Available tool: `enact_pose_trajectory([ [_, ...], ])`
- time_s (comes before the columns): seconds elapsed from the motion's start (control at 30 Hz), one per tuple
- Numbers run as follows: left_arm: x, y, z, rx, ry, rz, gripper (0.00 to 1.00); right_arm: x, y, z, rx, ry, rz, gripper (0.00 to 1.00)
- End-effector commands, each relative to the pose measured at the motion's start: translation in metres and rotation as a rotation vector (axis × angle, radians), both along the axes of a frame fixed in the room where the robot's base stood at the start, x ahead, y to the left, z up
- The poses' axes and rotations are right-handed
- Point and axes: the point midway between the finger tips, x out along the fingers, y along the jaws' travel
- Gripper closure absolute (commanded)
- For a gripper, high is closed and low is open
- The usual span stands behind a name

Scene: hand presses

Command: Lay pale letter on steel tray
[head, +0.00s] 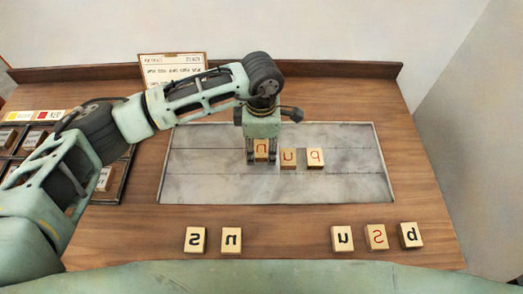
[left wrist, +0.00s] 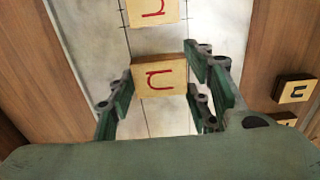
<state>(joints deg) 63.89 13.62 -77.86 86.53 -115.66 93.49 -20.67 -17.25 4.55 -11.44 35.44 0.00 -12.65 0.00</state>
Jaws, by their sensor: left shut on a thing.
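The pale letter block (head: 261,147), pale wood with a red letter, is between the fingers of my left gripper (head: 262,160). It also shows in the left wrist view (left wrist: 160,78), with a finger against each side. The gripper is shut on it, pointing down over the steel tray (head: 200,186), a flat grey plate. The block is at or just above the tray; I cannot tell whether it touches. It is in line with two other blocks on the tray, a middle one (head: 288,158) and a right one (head: 315,158). My right gripper is not in view.
Several letter blocks stand along the table's front: two at left (head: 195,240) and a group at right (head: 376,237). A dark compartment case (head: 118,178) is at the left, partly behind my arm. A printed card (head: 173,68) stands at the back. The tray's right end is clear.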

Motion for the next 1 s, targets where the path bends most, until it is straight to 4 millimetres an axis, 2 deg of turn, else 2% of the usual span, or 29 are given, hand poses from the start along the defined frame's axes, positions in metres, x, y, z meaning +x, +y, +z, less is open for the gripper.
enact_pose_trajectory([
  [0.3, -0.001, 0.000, -0.036, 0.001, 0.003, 0.002, 0.78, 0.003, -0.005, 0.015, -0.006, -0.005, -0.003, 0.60],
  [0.7, 0.000, 0.000, -0.045, 0.001, 0.000, 0.000, 0.78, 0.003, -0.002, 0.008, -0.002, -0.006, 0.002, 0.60],
  [0.73, 0.000, 0.000, -0.043, 0.001, 0.000, 0.001, 0.52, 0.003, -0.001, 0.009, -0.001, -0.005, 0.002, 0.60],
  [0.93, 0.000, 0.000, -0.043, 0.001, 0.000, 0.001, 0.35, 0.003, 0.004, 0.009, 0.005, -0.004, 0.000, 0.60],
  [1.0, 0.000, 0.000, -0.043, 0.001, 0.000, 0.001, 0.35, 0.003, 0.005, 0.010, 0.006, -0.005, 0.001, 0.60],
])
